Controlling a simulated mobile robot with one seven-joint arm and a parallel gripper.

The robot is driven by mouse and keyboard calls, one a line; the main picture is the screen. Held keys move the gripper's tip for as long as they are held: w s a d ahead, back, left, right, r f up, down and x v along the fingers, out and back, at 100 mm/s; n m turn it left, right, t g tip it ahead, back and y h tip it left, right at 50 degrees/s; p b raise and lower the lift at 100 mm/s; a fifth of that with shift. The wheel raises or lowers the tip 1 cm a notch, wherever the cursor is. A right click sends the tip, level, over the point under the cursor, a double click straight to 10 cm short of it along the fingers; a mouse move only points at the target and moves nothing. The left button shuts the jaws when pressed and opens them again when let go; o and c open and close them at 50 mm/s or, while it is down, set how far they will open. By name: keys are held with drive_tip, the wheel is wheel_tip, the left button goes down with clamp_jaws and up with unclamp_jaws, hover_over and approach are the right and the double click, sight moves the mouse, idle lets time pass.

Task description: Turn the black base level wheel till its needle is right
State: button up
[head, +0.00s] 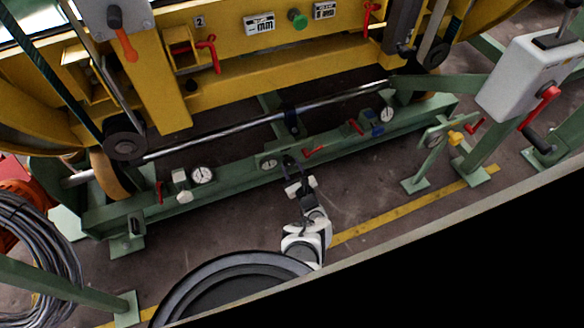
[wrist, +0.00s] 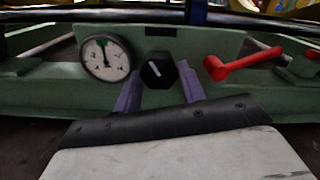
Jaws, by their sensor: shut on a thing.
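The black base level wheel (wrist: 157,70) is a faceted knob with a white line on its face, on the front of the green beam. My gripper (wrist: 159,80) is shut on it, with one purple finger at each side. In the head view my gripper (head: 289,168) reaches the beam's middle and hides most of the wheel. The round white gauge (wrist: 106,58) is just left of the wheel, and it also shows in the head view (head: 268,164). Its dark needle points roughly up, close to a green mark at the top; the exact reading is too small to tell.
A red lever (wrist: 243,62) sticks out close to the right of the wheel. The green beam (head: 235,178) carries other gauges, at left (head: 202,175) and right (head: 387,114). The yellow machine (head: 260,72) rises behind. A grey control box (head: 530,75) stands at right.

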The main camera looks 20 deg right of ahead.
drive_tip(key=shift+r, duration=0.1)
idle(0.3)
drive_tip(key=o, duration=1)
drive_tip(key=shift+c, duration=0.2)
drive_tip(key=shift+s, duration=0.15)
